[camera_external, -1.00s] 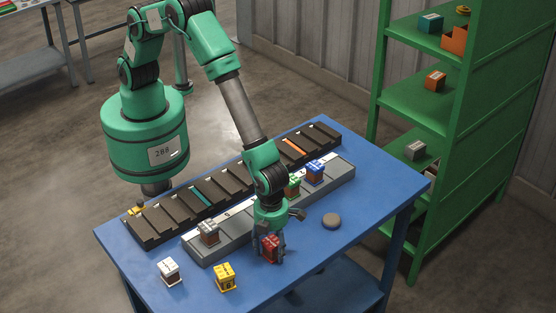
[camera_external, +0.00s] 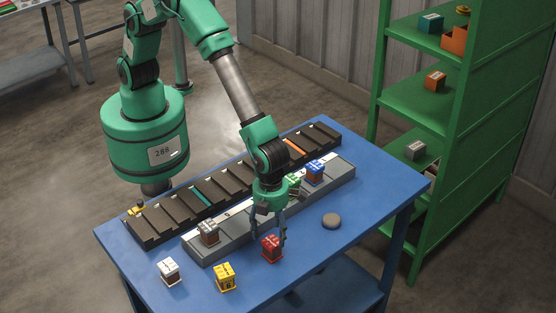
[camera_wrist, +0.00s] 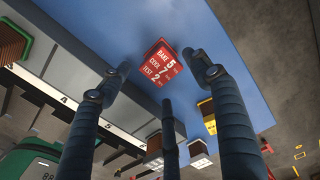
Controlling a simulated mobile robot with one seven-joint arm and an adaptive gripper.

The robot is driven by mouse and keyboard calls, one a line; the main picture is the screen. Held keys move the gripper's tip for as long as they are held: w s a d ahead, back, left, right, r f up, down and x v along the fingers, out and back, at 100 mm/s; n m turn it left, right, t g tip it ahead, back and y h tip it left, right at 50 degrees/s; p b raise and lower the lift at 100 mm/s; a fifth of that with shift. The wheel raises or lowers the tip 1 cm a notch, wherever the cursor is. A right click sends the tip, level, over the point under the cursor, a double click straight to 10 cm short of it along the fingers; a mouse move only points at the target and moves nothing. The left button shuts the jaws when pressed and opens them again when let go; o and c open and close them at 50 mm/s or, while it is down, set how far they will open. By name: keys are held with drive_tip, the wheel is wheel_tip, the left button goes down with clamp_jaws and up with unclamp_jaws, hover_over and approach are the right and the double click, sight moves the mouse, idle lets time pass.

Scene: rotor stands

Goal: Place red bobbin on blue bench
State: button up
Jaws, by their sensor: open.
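The red bobbin (camera_external: 271,247) stands upright on the blue bench (camera_external: 375,208), near its front edge and in front of the grey rack. It also shows in the wrist view (camera_wrist: 160,62), with printed white text on its top, beyond my fingertips. My gripper (camera_external: 268,222) is above and slightly behind the red bobbin, pointing down, open and empty. In the wrist view its fingers (camera_wrist: 155,85) are spread apart and do not touch the bobbin.
A white bobbin (camera_external: 169,271) and a yellow bobbin (camera_external: 225,277) stand to the left on the bench. A grey rack (camera_external: 328,182) holds grey, green and blue bobbins. A round brown disc (camera_external: 331,221) lies to the right. A dark slotted rack (camera_external: 165,219) runs behind.

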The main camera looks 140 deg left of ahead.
sight(271, 240)
drive_tip(key=shift+r, duration=2.4)
drive_tip(key=shift+r, duration=0.2)
drive_tip(key=s+r+n+t, duration=0.1)
drive_tip(key=s+r+n, duration=0.2)
drive_tip(key=s+r, duration=0.45)
drive_tip(key=s+r+n+t, duration=0.1)
drive_tip(key=s+r+n, duration=0.3)
drive_tip(key=r, duration=0.7)
drive_tip(key=s+r+n+t, duration=0.1)
drive_tip(key=s+r+n, duration=0.1)
drive_tip(key=s+r, duration=0.6)
drive_tip(key=s+r+n+t, duration=0.1)
drive_tip(key=s+r+n, duration=0.2)
drive_tip(key=s, duration=0.9)
drive_tip(key=s+d+r+n+t, duration=0.1)
drive_tip(key=s+r+n, duration=0.3)
drive_tip(key=s, duration=0.9)
drive_tip(key=shift+s+r+n+t, duration=0.2)
drive_tip(key=shift+n+t, duration=0.1)
drive_tip(key=shift+n, duration=0.8)
